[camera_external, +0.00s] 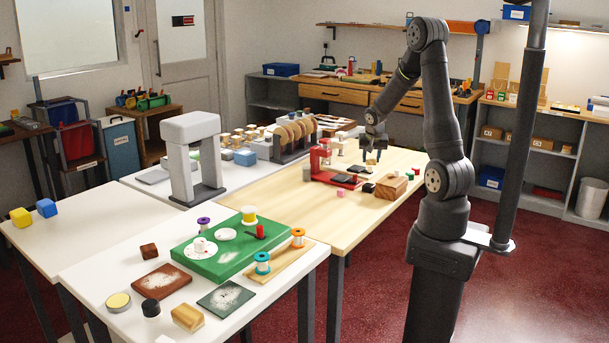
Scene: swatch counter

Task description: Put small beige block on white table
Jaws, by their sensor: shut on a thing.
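My gripper (372,158) is over the far part of the light wooden table, right of the red stand. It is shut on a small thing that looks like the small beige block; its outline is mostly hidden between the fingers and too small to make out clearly. The white table (95,278) in the front holds a green board and several small items. Another white table (90,222) stands at the left with a yellow cube and a blue cube on it.
The wooden table (285,200) has a clear near half. A red stand (330,176) and a brown block (391,186) are near my gripper. A grey arch (190,150) stands at the left. The green board (225,254) fills much of the front white table.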

